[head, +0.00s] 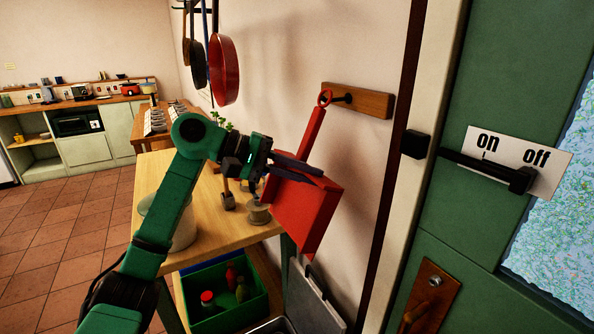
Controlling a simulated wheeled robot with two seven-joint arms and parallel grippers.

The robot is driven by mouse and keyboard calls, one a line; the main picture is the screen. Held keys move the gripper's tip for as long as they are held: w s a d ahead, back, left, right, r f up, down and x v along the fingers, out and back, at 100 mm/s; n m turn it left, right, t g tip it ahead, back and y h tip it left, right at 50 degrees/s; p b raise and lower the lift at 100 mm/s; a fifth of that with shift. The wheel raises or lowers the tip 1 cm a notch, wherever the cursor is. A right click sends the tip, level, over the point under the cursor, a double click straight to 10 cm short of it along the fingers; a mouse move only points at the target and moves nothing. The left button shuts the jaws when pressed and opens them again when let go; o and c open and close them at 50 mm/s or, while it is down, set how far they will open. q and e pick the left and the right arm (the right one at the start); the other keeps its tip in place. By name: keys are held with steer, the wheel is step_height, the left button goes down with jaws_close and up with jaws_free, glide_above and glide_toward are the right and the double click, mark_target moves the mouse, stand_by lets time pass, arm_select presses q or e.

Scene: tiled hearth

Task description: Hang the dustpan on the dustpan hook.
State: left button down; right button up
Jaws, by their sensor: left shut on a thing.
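The red dustpan (304,212) hangs upright at the wall, its handle pointing up and its pan below. The ring at the top of its handle is at the dark peg of the dustpan hook, on a wooden block (371,101). The ring overlaps the peg in this view; I cannot tell for certain whether the peg passes through it. My left gripper (314,174) reaches in from the left and is shut on the dustpan near the top of the pan. My right gripper is not in view.
A wooden table (213,222) stands below my left arm, with a spool and a pale pot on it. A green crate (262,300) holding bottles is underneath. Pans (223,70) hang at upper left. A green door with an on-off lever (490,170) is at right.

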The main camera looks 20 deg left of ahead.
arm_select(q)
steer(key=shift+w+d+r+p, duration=0.1)
steer(key=shift+w+d+p, duration=0.35)
steer(key=shift+w, duration=0.25)
steer(key=shift+w+d+f+b, duration=0.25)
steer(key=shift+w+f+b, duration=0.05)
steer(key=shift+f+b, duration=0.25)
steer(key=c, duration=0.9)
jaws_free()
steer(key=shift+s+a, duration=0.1)
steer(key=shift+a, duration=0.1)
steer(key=shift+s+a+r, duration=0.15)
steer(key=shift+a, duration=0.1)
steer(key=shift+b+v, duration=0.3)
steer(key=shift+v, duration=1.35)
